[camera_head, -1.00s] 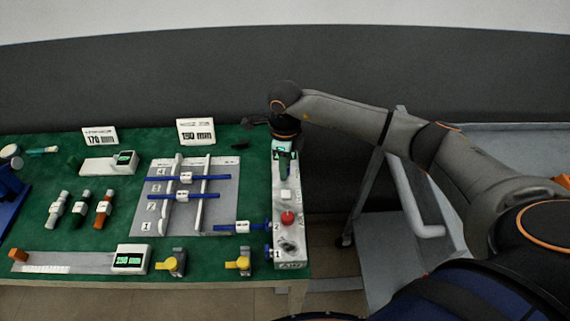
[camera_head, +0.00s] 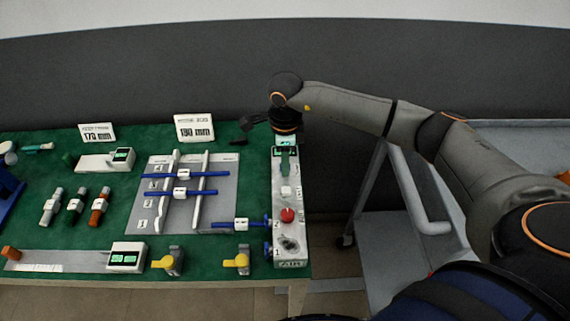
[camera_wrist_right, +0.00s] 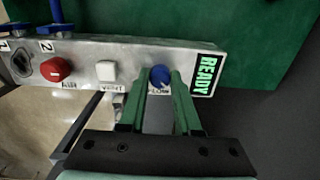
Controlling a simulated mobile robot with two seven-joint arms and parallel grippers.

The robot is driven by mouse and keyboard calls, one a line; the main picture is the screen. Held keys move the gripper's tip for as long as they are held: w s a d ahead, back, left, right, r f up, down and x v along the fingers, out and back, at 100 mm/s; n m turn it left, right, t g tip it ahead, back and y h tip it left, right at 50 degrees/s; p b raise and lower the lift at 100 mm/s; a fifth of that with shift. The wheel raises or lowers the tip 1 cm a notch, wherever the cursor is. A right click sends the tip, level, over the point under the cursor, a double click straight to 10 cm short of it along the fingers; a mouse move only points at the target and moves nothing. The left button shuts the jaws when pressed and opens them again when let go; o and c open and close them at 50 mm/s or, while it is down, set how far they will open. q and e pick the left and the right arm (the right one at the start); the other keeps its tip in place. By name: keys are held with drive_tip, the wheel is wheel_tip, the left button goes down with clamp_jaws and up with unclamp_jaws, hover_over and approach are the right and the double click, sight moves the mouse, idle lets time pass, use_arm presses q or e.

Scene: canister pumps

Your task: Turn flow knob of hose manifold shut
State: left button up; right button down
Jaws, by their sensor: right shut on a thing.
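The hose manifold is a long, light grey metal box (camera_head: 287,210) on the right edge of the green table. In the wrist view it carries a blue flow knob (camera_wrist_right: 159,76), a white button (camera_wrist_right: 106,70), a red button (camera_wrist_right: 56,69) and a dark knob (camera_wrist_right: 21,64). A green READY display (camera_wrist_right: 206,73) sits at its end. My right gripper (camera_wrist_right: 160,82) has its green fingers on both sides of the blue knob and is shut on it. In the head view the right gripper (camera_head: 285,160) hides this knob. My left gripper is not in view.
A grey board with blue rods (camera_head: 182,192), yellow-handled valves (camera_head: 168,263) and measuring blocks (camera_head: 127,257) stand to the left. A grey trolley (camera_head: 385,235) stands right of the table, across a gap.

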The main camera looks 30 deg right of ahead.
drive_tip(key=n+b, duration=0.3)
drive_tip(key=n, duration=0.1)
drive_tip(key=shift+f+n, duration=0.15)
drive_tip(key=shift+n, duration=0.25)
drive_tip(key=shift+n+b, duration=0.65)
drive_tip(key=shift+n, duration=0.45)
drive_tip(key=shift+n+b, duration=0.55)
drive_tip(key=shift+n, duration=0.05)
drive_tip(key=shift+n+b, duration=0.3)
drive_tip(key=shift+n, duration=0.3)
drive_tip(key=shift+r, duration=0.2)
drive_tip(key=c, duration=0.6)
unclamp_jaws()
